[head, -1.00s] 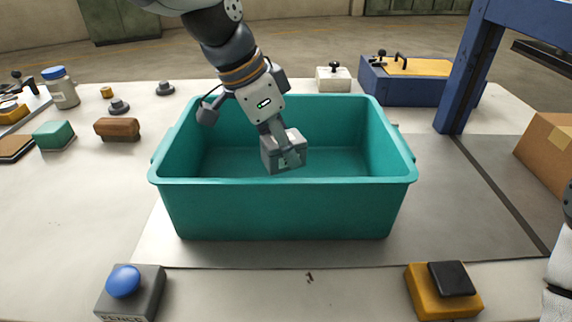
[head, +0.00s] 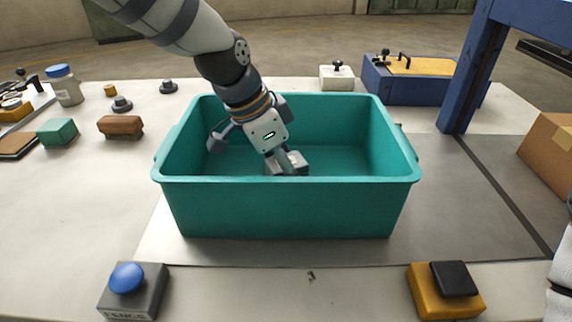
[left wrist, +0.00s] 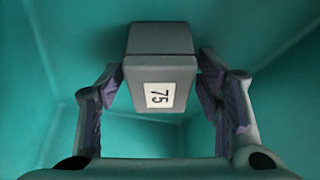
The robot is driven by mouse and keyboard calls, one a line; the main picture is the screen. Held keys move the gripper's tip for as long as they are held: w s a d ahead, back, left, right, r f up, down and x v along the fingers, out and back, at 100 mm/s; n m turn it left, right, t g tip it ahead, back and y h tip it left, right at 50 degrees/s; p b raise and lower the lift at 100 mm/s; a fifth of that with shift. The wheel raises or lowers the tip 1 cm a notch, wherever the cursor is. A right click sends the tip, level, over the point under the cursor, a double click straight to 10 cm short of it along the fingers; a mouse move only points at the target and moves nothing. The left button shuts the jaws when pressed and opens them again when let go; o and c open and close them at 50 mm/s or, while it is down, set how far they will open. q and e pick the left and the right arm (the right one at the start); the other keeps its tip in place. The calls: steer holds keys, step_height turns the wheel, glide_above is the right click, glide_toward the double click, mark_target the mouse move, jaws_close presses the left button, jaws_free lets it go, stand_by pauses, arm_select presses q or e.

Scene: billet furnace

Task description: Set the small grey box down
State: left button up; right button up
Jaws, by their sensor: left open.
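The small grey box (head: 298,161) is low inside the teal bin (head: 285,208), its lower part hidden behind the near wall. In the left wrist view the box (left wrist: 162,62) shows a white label reading 75, with teal walls around it. My left gripper (head: 283,158) reaches down into the bin at the box. Its jaws are open, one finger on each side of the box, with a narrow gap at the left finger; whether the right finger touches cannot be told. The box's underside and its contact with the bin floor are hidden. My right gripper is not in view.
A blue button box (head: 127,280) and a yellow block with a black top (head: 450,287) sit in front. A blue post (head: 468,75) and a cardboard box (head: 548,150) stand at right. Several small items, including a brown block (head: 120,127), lie at left.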

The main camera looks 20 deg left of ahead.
arm_select(q)
steer(key=v, duration=1.2)
steer(key=shift+r, duration=0.1)
